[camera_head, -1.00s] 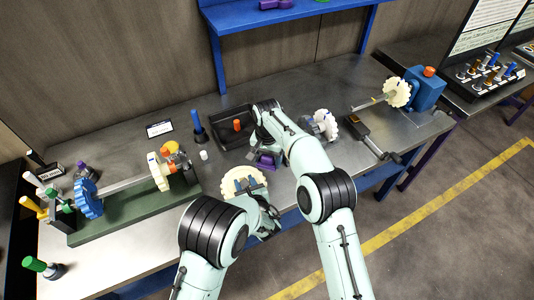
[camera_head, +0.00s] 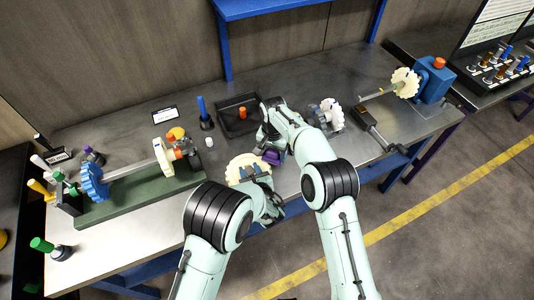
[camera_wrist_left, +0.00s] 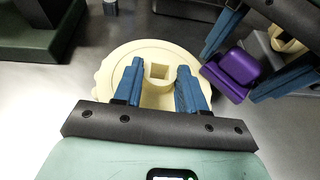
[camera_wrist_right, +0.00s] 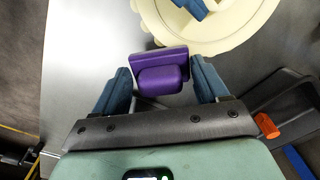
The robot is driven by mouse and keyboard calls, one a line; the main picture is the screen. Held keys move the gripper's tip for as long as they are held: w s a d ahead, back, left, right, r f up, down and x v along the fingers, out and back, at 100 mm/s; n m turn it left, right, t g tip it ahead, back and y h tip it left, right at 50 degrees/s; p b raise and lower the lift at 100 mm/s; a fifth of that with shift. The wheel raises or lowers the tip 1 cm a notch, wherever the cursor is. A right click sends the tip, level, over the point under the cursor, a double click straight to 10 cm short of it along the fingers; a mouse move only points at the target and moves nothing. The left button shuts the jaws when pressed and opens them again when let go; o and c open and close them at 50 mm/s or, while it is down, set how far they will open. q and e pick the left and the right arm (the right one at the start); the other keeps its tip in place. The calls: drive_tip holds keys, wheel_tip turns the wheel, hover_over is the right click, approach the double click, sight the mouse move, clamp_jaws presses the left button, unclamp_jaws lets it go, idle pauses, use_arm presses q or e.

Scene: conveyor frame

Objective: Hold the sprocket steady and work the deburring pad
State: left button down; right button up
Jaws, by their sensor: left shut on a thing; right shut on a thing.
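A cream toothed sprocket (camera_head: 240,163) with a square hub is near the table's front edge. My left gripper (camera_wrist_left: 160,88) is shut on it, with blue fingers on either side of the hub. The purple deburring pad (camera_wrist_right: 160,72) is between the fingers of my right gripper (camera_wrist_right: 160,85), which is shut on it. In the left wrist view the pad (camera_wrist_left: 232,72) is beside the sprocket's right rim. I cannot tell whether they touch. In the head view my right gripper (camera_head: 270,150) partly hides the pad.
A black tray (camera_head: 228,128) with an orange-topped piece stands behind the grippers. A green-based shaft fixture (camera_head: 140,195) is at left. A white sprocket (camera_head: 332,115) is to the right, with a blue-housed unit (camera_head: 437,85) beyond. Bare table lies behind the tray.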

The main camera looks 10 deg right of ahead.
drive_tip(key=shift+r, duration=4.1)
use_arm(q)
drive_tip(key=c, duration=0.6)
unclamp_jaws()
drive_tip(key=shift+o, duration=0.2)
drive_tip(key=shift+s, duration=0.1)
